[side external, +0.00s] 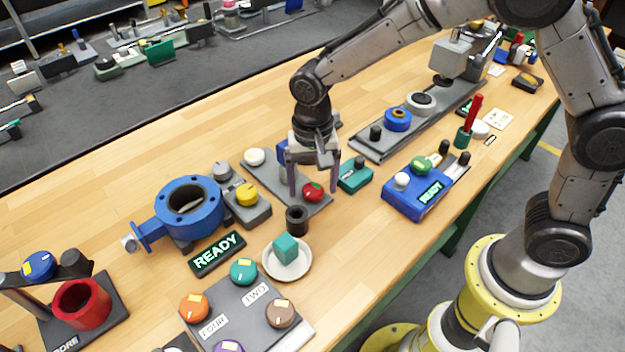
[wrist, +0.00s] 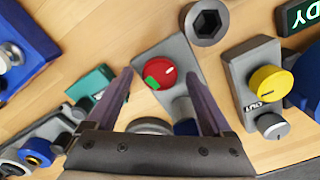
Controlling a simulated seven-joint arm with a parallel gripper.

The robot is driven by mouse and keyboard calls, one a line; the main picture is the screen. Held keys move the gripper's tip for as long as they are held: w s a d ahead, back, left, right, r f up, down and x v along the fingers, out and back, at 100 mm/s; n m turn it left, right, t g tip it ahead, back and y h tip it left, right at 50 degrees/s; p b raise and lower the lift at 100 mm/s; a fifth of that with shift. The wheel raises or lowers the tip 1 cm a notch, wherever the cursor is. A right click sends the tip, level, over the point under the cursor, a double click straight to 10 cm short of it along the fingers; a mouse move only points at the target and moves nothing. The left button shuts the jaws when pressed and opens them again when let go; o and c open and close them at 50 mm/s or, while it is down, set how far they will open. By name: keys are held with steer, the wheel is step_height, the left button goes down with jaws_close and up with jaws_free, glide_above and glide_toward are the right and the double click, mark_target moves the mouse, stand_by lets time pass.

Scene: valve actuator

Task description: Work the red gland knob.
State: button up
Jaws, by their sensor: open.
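The red gland knob (side external: 313,192) sits on the near end of a grey plate (side external: 268,180) on the wooden bench. In the wrist view my gripper (wrist: 158,86) is open and empty, and the knob lies between and slightly beyond the fingertips. I cannot tell whether a finger touches it.
A black hex socket (side external: 297,220) stands just in front of the plate. A teal block (side external: 355,176) is close on the right. A grey unit with a yellow knob (side external: 247,195) stands left, beside a blue flanged valve body (side external: 190,205). A white dish (side external: 287,262) holds a teal cube.

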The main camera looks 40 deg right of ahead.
mark_target(313, 188)
steer(key=shift+r, duration=0.1)
step_height(313, 188, up, 14)
stand_by(0.5)
steer(key=shift+f, duration=0.2)
steer(key=s+d+r+t, duration=0.4)
steer(key=s+d+r, duration=0.5)
steer(key=s+d, duration=0.15)
steer(key=s+d+f+n+t, duration=0.1)
steer(key=s+d+f+n, duration=0.3)
steer(key=s+f+n, duration=0.3)
steer(key=s, duration=0.3)
steer(key=shift+s+d+t, duration=0.2)
steer(key=shift+s+t, duration=0.1)
steer(key=shift+s, duration=0.05)
